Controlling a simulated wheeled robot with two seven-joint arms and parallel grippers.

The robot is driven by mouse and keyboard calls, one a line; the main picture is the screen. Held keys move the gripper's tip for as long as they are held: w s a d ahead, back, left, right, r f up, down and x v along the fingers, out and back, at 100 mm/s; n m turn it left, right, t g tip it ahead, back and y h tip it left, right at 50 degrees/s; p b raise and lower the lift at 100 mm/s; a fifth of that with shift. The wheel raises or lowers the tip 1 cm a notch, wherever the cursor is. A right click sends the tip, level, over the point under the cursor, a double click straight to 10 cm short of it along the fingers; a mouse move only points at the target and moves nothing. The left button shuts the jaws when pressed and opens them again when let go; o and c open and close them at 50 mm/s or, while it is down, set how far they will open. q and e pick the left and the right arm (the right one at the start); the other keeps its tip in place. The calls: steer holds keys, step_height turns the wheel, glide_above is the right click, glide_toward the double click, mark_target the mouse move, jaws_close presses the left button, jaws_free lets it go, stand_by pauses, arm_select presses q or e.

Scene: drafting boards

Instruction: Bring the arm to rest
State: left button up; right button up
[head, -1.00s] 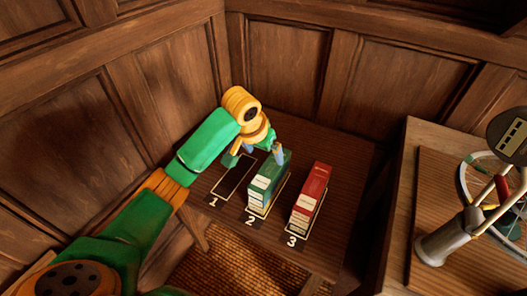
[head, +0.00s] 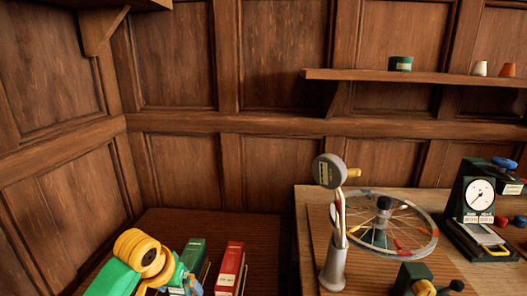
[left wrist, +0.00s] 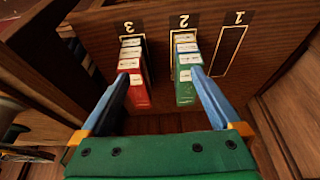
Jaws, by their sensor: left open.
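My left gripper (head: 188,284) is at the bottom edge of the head view, in front of the green books, partly cut off. In the left wrist view its two blue fingers (left wrist: 160,77) are spread wide, with nothing held between them. A green book block (head: 193,255) stands in outlined slot 2; it also shows in the left wrist view (left wrist: 185,70), close by one fingertip. A red book block (head: 229,268) stands in slot 3 and shows in the left wrist view (left wrist: 135,72) by the other fingertip. Slot 1 (left wrist: 230,50) is empty. My right gripper is not in view.
A wall shelf (head: 440,80) carries a green tin (head: 400,63) and small cups. Wood-panelled walls close the back and left.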

arm_select(q)
step_height(320, 180, down, 13)
steer(key=n, duration=0.1)
steer(key=s+a+f+g, duration=0.1)
steer(key=s+f, duration=1.1)
steer(key=f, duration=0.5)
steer(key=s+f+m, duration=0.1)
steer(key=s+f, duration=0.2)
steer(key=s, duration=0.6)
steer(key=s+d+f+g, duration=0.1)
steer(key=s+f, duration=0.3)
steer(key=s, duration=0.5)
steer(key=s+f+m+g, duration=0.1)
steer(key=s+f, duration=0.3)
steer(key=s, duration=0.6)
steer(key=shift+d+f+m, duration=0.2)
steer(key=shift+d+m, duration=0.05)
steer(key=shift+m, duration=0.05)
